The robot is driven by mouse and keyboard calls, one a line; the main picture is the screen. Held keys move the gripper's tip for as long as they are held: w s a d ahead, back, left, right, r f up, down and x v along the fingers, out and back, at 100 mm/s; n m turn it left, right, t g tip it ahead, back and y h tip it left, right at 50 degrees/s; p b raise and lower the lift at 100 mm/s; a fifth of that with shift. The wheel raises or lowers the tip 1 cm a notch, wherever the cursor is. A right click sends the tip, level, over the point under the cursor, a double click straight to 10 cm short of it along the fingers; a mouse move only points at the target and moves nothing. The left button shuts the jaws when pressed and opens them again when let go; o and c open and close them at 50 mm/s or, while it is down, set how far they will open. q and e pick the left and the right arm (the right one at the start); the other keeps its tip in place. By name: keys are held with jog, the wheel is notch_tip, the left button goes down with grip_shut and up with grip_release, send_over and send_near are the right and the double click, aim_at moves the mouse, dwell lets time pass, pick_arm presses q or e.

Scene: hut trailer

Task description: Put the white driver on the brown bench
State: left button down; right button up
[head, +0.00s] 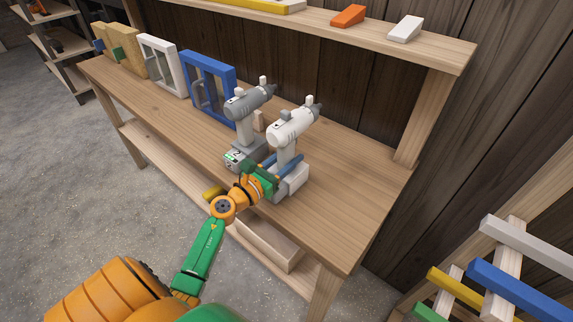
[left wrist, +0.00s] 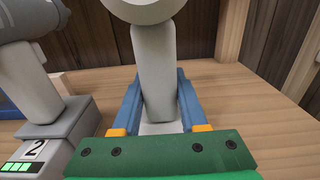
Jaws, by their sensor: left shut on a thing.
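The white driver (head: 291,128) stands upright at the front of the brown bench (head: 340,215), its base at or just above the top; I cannot tell whether it touches. My left gripper (head: 284,168) reaches in from the front and is shut on the driver's handle, low down. In the left wrist view the blue fingers lie on either side of the white handle (left wrist: 155,75), and the driver's head is cut off at the top. My right gripper is not in view.
A grey driver (head: 245,112) with a base marked 2 stands close to the left. Blue (head: 222,75) and white (head: 149,55) frames stand farther left. A shelf (head: 350,34) runs above the back. The bench's right end is clear. A rack with coloured bars (head: 510,255) stands at right.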

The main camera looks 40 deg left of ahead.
pick_arm(q)
jog(key=shift+f, duration=0.15)
jog(key=c, duration=0.6)
grip_release()
jog(key=shift+o, duration=0.8)
jog(key=shift+s, duration=0.1)
jog(key=shift+d, duration=0.1)
jog(key=s+a+b, duration=0.1)
jog(key=s+b, duration=0.2)
jog(key=s, duration=0.9)
